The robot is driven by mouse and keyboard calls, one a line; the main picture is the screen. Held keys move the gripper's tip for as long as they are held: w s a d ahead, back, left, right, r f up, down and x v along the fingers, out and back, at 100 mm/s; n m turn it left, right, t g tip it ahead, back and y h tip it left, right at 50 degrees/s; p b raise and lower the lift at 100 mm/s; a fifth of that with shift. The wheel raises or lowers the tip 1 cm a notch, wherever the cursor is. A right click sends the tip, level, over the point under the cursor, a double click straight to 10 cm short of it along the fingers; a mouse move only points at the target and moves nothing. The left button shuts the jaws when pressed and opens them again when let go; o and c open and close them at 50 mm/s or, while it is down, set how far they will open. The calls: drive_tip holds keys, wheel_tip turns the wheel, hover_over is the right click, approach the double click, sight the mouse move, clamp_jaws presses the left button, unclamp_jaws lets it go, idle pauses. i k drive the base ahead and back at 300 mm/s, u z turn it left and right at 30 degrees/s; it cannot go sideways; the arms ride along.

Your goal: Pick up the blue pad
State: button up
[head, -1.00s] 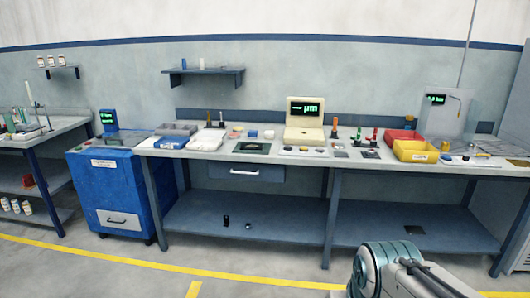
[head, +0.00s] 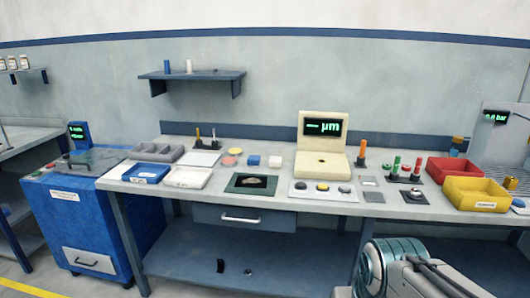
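A small blue block-like piece (head: 253,161), which may be the blue pad, lies on the grey workbench (head: 330,205) next to a white piece (head: 275,161). Round red (head: 228,161) and yellow (head: 235,151) pieces lie just to its left. A flat blue tray (head: 147,173) with a pale label lies farther left on the bench. Part of my own arm shows at the bottom right, in front of the bench. My gripper is not in view.
A cream display unit (head: 322,150) stands at the back. A dark green mat (head: 251,183) and a button panel (head: 322,190) lie near the front edge. Red (head: 455,169) and yellow (head: 476,193) bins stand right. A blue cabinet (head: 72,215) stands left.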

sight(253, 161)
drive_tip(key=i, duration=1.3)
drive_tip(key=u, duration=2.45)
drive_tip(key=i, duration=1.2)
drive_tip(key=z, duration=1.2)
drive_tip(key=i, duration=0.45)
drive_tip(key=z, duration=1.3)
drive_tip(key=i, duration=0.3)
drive_tip(key=z, duration=0.35)
